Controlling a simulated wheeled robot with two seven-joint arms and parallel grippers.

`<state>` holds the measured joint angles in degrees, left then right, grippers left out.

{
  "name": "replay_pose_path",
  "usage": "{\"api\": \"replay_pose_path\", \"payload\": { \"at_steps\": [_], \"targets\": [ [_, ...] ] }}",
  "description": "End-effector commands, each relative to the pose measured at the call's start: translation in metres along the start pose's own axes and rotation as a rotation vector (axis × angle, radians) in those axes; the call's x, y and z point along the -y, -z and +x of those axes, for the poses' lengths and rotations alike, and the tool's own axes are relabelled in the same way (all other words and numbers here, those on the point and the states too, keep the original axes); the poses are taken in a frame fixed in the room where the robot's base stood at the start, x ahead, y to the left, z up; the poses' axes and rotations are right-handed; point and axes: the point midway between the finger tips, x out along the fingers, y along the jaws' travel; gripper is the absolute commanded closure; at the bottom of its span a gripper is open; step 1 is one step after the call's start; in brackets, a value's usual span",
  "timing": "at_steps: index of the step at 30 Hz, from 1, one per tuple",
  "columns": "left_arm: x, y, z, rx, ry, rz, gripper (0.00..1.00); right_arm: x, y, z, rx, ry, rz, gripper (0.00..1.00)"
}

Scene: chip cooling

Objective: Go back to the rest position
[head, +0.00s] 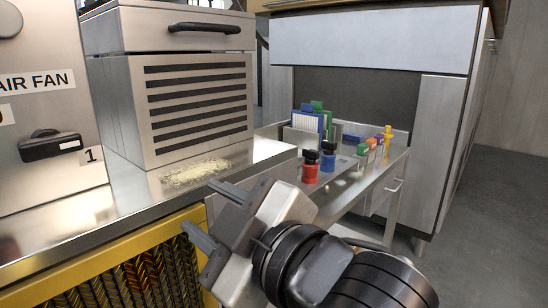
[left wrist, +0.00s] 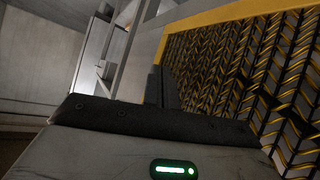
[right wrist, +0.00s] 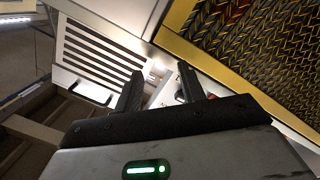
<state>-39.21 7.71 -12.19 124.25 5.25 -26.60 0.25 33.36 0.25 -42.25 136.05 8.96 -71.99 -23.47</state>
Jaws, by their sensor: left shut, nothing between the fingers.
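My right gripper (head: 207,212) reaches in from the lower right in the head view, in front of the yellow-framed panel and the steel counter edge. Its two fingers are apart with nothing between them; the right wrist view (right wrist: 160,78) shows the same gap. My left gripper (left wrist: 160,86) shows only in the left wrist view. Its fingers are together and hold nothing, beside a yellow-framed mesh panel (left wrist: 245,75). The left arm is outside the head view.
A heap of pale crumbs (head: 196,172) lies on the steel counter (head: 130,208) by a slatted steel box (head: 185,105). A side table (head: 345,185) holds red (head: 310,172) and blue (head: 328,162) bottles. A control box (head: 50,110) stands left. Open floor (head: 480,220) lies at right.

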Motion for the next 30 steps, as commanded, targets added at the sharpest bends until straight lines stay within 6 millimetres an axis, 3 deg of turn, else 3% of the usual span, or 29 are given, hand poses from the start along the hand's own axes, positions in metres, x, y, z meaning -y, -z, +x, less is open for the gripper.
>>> {"api": "replay_pose_path", "payload": {
  "at_steps": [1,5,8,12,15,18,22,25,30],
  "targets": [
    [0.000,0.002,-0.001,0.000,0.001,0.001,1.00,0.006,-0.035,0.004,0.050,-0.003,0.126,0.60],
    [0.000,0.002,-0.001,0.004,0.003,0.004,1.00,0.027,-0.118,0.001,0.159,-0.051,0.397,0.60],
    [0.000,0.001,-0.002,0.009,0.004,0.007,1.00,0.055,-0.183,-0.017,0.260,-0.098,0.575,0.60],
    [0.001,-0.002,-0.002,0.020,0.006,0.010,1.00,0.107,-0.264,-0.063,0.412,-0.171,0.773,0.60],
    [0.001,-0.003,-0.002,0.025,0.008,0.013,1.00,0.144,-0.305,-0.104,0.508,-0.217,0.868,0.60],
    [0.001,-0.002,-0.003,0.025,0.008,0.017,1.00,0.173,-0.331,-0.141,0.584,-0.252,0.928,0.60],
    [0.001,-0.002,-0.003,0.025,0.009,0.019,1.00,0.196,-0.348,-0.173,0.642,-0.280,0.968,0.60],
    [0.001,-0.002,-0.004,0.026,0.009,0.020,1.00,0.202,-0.352,-0.184,0.660,-0.289,0.980,0.60],
    [0.001,-0.002,-0.004,0.026,0.009,0.020,1.00,0.203,-0.353,-0.184,0.660,-0.290,0.980,0.60]
  ]
}}
